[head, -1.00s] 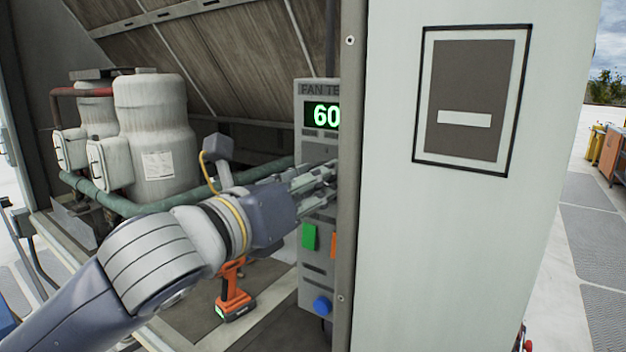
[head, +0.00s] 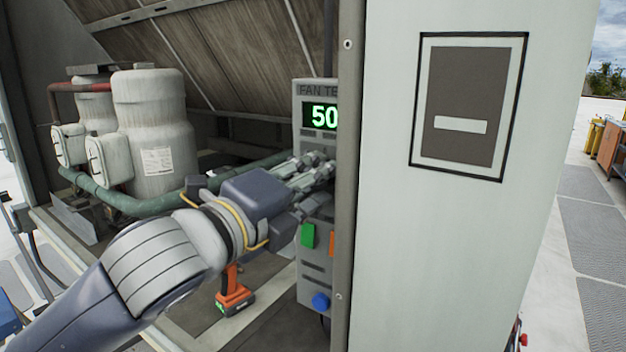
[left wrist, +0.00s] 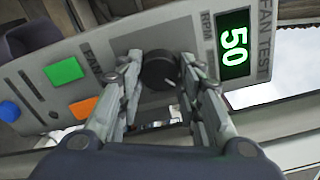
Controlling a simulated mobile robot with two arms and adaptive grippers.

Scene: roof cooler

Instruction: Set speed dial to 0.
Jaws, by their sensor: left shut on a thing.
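The fan test panel (head: 310,268) stands inside the housing, partly hidden by the cabinet edge in the head view. Its green display (head: 322,116) reads 50, and the same display (left wrist: 233,52) shows sideways in the left wrist view. The black speed dial (left wrist: 158,70) sits between the two fingers of my left gripper (left wrist: 160,78) in the left wrist view. The gripper is shut on the dial. In the head view my left gripper (head: 318,172) reaches the panel below the display and hides the dial. My right gripper is not in view.
Below the dial are a green button (head: 308,235), an orange button (left wrist: 84,107) and a blue knob (head: 321,301). An orange drill (head: 234,292) stands on the floor of the housing. White tanks (head: 155,130) and a green pipe (head: 150,206) lie behind my arm. A pale cabinet panel (head: 385,240) blocks the right.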

